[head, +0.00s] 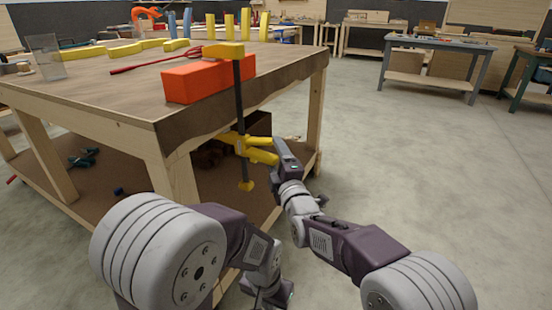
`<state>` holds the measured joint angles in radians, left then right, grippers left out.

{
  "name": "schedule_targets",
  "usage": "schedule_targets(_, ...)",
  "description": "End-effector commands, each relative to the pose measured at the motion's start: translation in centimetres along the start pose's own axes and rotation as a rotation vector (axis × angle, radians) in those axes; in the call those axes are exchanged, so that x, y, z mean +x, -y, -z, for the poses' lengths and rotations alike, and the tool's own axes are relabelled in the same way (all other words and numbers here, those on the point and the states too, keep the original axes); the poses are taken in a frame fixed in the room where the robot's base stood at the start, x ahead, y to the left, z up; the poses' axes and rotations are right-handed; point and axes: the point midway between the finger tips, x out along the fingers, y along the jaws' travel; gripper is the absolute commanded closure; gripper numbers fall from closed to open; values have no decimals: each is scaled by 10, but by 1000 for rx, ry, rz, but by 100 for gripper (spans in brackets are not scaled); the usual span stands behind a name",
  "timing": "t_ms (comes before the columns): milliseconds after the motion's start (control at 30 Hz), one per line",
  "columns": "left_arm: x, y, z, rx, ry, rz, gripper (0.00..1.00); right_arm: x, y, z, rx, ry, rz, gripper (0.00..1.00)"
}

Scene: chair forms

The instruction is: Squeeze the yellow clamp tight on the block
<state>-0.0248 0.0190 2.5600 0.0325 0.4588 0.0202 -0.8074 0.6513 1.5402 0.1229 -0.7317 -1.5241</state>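The yellow clamp (224,50) hangs at the near right corner of the workbench. Its upper jaw lies over the orange-red block (208,78) on the bench top. Its dark bar runs down past the bench edge to a yellow grip and lever (259,148), with a yellow end piece below. Whether the lower jaw touches the bench underside cannot be told. My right gripper (279,150) is at the outer end of the grip and lever; its fingers are too small to tell open from shut. My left gripper (268,292) is low at the bottom edge, away from the clamp, its fingers not clear.
The workbench (120,88) has a lower shelf with a dark box (258,125) and tools behind the clamp. Open floor (400,160) lies right, with a grey table (437,42) far back.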

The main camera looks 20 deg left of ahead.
Motion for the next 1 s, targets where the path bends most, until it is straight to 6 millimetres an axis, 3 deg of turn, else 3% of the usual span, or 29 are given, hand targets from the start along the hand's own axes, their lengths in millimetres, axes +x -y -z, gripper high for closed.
schedule_targets(933,-16,0,2,0,0,0,100,21,2,8,0,-1,-3,30)
schedule_targets(1000,-16,0,2,0,0,0,100,21,2,8,0,-1,-3,47)
